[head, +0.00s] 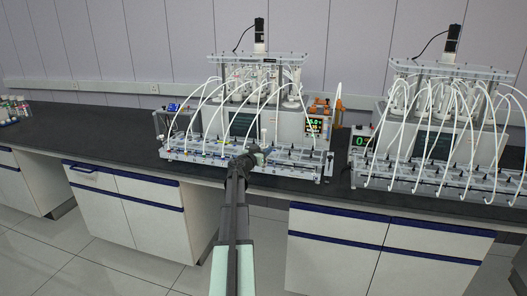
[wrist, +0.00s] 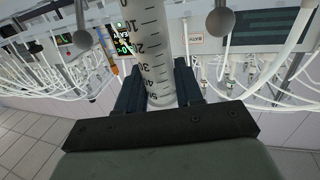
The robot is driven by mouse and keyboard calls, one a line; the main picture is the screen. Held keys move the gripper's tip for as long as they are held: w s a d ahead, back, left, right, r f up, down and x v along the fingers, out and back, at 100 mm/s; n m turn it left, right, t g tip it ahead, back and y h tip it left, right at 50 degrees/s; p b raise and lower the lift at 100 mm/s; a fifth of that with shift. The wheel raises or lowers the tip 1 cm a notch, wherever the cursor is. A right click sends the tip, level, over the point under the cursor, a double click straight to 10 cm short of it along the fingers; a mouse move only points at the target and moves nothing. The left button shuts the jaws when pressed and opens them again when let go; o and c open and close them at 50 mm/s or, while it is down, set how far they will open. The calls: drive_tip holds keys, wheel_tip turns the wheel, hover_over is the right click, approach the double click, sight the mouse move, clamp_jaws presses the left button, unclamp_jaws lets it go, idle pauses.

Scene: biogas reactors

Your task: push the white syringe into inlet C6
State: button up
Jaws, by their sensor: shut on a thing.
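The white syringe (wrist: 150,45) fills the middle of the wrist view, its printed scale running up the barrel. My gripper (wrist: 156,82) is shut on it, with one dark finger on each side of the barrel. The syringe's far end leaves the top of the wrist view. In the head view my gripper (head: 256,151) is at the front edge of the left reactor (head: 245,110), over its row of inlets (head: 220,155). The syringe is too small there to make out clearly. I cannot tell which inlet is C6 or whether the syringe touches one.
A second reactor (head: 445,120) with many white tubes stands at the right on the dark bench (head: 90,122). White tubes arch over the left reactor's front. An orange device (head: 319,110) is at its right side. Small bottles (head: 14,108) stand far left. The bench between them is clear.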

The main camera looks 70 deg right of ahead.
drive_tip(key=o, duration=1.1)
drive_tip(key=shift+a, duration=0.1)
drive_tip(key=v, duration=1.3)
drive_tip(key=shift+w+a, duration=0.15)
drive_tip(key=shift+a, duration=0.15)
